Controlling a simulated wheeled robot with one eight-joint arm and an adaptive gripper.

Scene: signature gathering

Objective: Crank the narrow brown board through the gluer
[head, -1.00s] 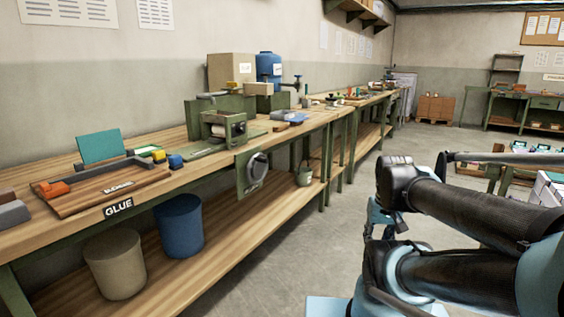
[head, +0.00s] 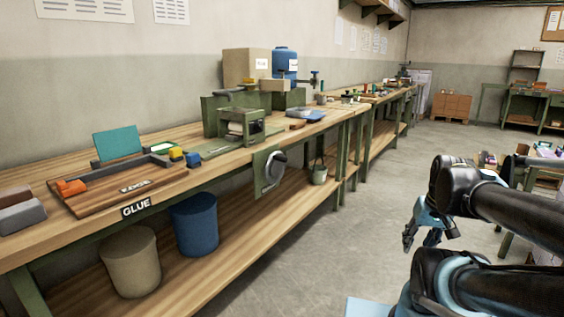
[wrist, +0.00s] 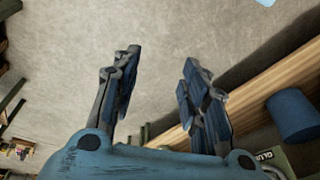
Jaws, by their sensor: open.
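A green machine with a pale roller (head: 240,128), which looks like the gluer, stands on the workbench. A grey round crank wheel (head: 274,168) on a green plate hangs at the bench's front edge below it. I cannot pick out the narrow brown board for sure; a small brown block (head: 14,196) lies at the bench's far left. My gripper (head: 421,238) is open and empty over the floor, right of the bench and apart from the wheel. In the wrist view its two fingers (wrist: 160,68) are spread above bare floor.
A wooden jig board (head: 125,190) with an orange clamp lies behind the GLUE sign (head: 136,206). A beige bin (head: 131,262) and a blue bin (head: 194,223) stand on the lower shelf (head: 235,220). The floor (head: 340,240) between bench and arm is clear.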

